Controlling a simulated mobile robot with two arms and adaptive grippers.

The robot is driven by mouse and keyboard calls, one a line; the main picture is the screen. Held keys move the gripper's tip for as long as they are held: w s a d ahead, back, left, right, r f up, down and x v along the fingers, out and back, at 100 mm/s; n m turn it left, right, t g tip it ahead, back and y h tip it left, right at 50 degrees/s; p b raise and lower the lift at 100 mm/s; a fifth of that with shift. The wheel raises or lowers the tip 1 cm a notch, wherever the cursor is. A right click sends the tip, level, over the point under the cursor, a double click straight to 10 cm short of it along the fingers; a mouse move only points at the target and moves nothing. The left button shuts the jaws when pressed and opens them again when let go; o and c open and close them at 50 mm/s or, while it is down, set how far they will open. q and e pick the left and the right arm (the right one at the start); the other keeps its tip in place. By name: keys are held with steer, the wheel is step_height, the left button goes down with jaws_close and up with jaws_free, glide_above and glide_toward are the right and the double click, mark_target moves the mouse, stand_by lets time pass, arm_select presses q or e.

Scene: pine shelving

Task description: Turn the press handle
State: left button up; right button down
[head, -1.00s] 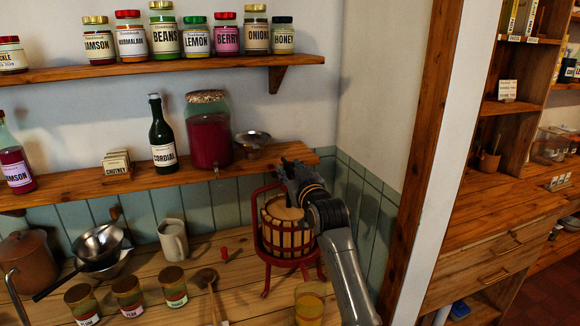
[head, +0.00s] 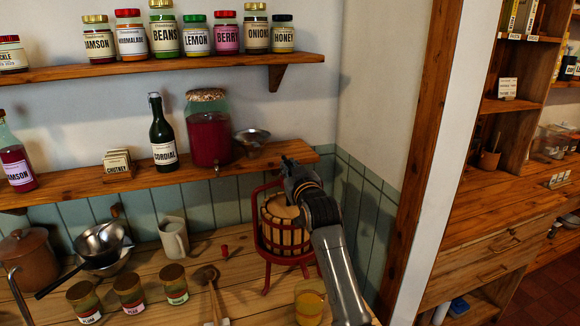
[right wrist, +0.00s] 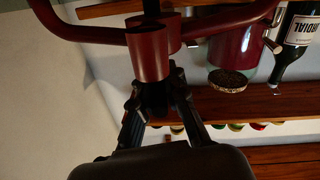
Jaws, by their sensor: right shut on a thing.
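The fruit press (head: 284,238) stands on the counter near the wall corner, with a slatted wooden basket and a red metal frame. Its red handle grip (right wrist: 148,58) shows large in the right wrist view, with red bars curving away to both sides. My right gripper (right wrist: 155,100) is shut on the handle; it also shows above the press in the head view (head: 292,172). My arm and gripper hide part of the press top and its right side. A glass (head: 309,303) with yellow-orange liquid stands in front of the press. My left gripper is not in view.
A wooden spoon (head: 209,283) and several small jars (head: 130,293) lie or stand left of the glass. A mug (head: 173,238) stands further back. The lower shelf (head: 215,173), holding a funnel (head: 250,140) and a large red jar (head: 209,135), is close behind my gripper.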

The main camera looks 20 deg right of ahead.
steer(key=shift+h, duration=0.4)
steer(key=c, duration=1.4)
jaws_free()
steer(key=s, duration=1.2)
steer(key=shift+a, duration=0.4)
